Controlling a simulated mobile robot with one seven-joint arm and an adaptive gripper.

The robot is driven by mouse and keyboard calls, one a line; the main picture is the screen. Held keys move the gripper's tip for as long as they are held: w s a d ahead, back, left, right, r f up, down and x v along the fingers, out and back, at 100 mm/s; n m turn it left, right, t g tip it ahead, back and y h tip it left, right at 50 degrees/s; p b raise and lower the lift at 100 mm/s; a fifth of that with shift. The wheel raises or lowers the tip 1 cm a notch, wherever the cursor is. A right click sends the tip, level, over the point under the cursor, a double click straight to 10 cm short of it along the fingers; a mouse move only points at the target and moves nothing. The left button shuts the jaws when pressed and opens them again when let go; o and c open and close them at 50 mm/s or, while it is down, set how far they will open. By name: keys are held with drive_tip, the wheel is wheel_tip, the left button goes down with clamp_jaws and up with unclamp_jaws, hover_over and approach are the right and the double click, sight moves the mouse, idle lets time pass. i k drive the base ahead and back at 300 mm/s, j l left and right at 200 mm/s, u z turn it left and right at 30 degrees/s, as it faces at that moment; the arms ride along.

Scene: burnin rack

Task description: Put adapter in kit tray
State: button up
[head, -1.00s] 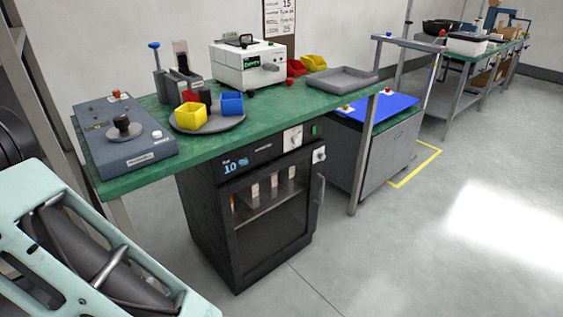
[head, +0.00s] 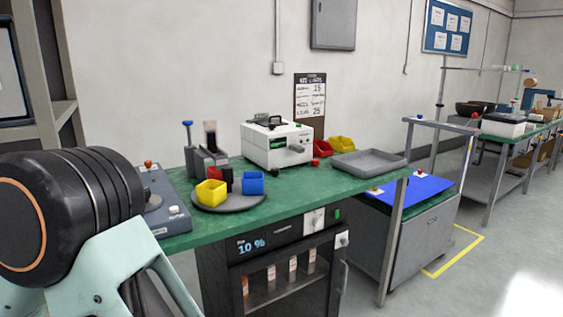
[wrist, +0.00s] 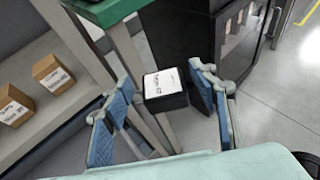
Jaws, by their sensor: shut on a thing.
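In the wrist view, my gripper (wrist: 162,78) has its two blue ribbed fingers shut on a black block with a white printed label (wrist: 164,82), which I take as the adapter. It is held over the floor, beside a bench leg. My gripper and the adapter do not show in the head view. A shallow grey tray (head: 370,164), apparently the kit tray, lies on the right end of the green bench (head: 290,199). No object shows inside it.
A white tester (head: 277,147), red and yellow bins (head: 341,144), and a round grey plate (head: 229,204) with small yellow and blue bins stand on the bench. A black cabinet (head: 285,270) is below. Cardboard boxes (wrist: 53,75) sit on a shelf in the wrist view.

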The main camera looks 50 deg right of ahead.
sight(368, 164)
drive_tip(key=k+l+z, duration=0.1)
drive_tip(key=l, duration=0.35)
drive_tip(key=k+l+z, duration=0.1)
drive_tip(key=l, duration=0.4)
drive_tip(key=k+l+z, duration=0.15)
drive_tip(key=l, duration=0.35)
drive_tip(key=l+z, duration=0.1)
drive_tip(key=l, duration=0.4)
drive_tip(key=k, duration=0.05)
